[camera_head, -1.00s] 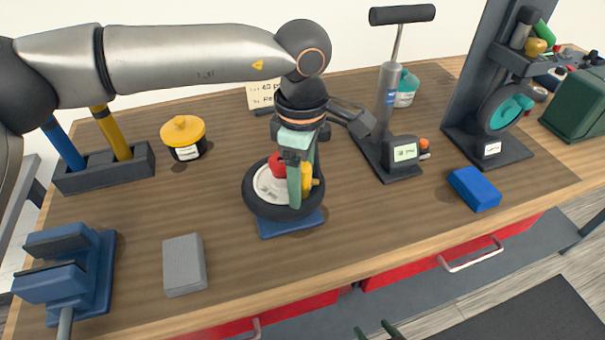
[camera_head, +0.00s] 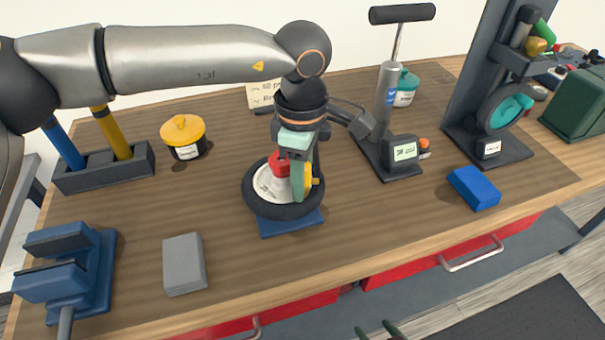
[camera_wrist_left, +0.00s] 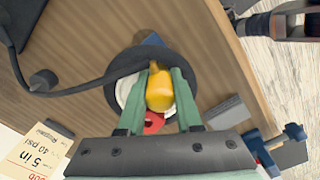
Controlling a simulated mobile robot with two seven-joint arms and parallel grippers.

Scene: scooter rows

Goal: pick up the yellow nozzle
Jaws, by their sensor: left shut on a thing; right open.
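The yellow nozzle (camera_wrist_left: 159,90) lies between the two green fingers of my left gripper (camera_wrist_left: 160,95), which is shut on it over the wheel. In the head view the nozzle (camera_head: 308,179) is partly hidden behind a finger of the left gripper (camera_head: 299,180). A black hose (camera_wrist_left: 95,83) runs towards the nozzle. The wheel, with a black tyre (camera_head: 262,206) and white hub, rests on a blue stand (camera_head: 290,222). A red part (camera_head: 279,162) sits at the hub. Only the green fingertips of my right gripper (camera_head: 377,331) show at the bottom edge, apart and empty.
A pump (camera_head: 388,95) with a gauge (camera_head: 404,151) stands right of the wheel. A blue block (camera_head: 474,188), grey block (camera_head: 184,264), blue vise (camera_head: 75,270) and yellow-lidded jar (camera_head: 183,137) stand around it.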

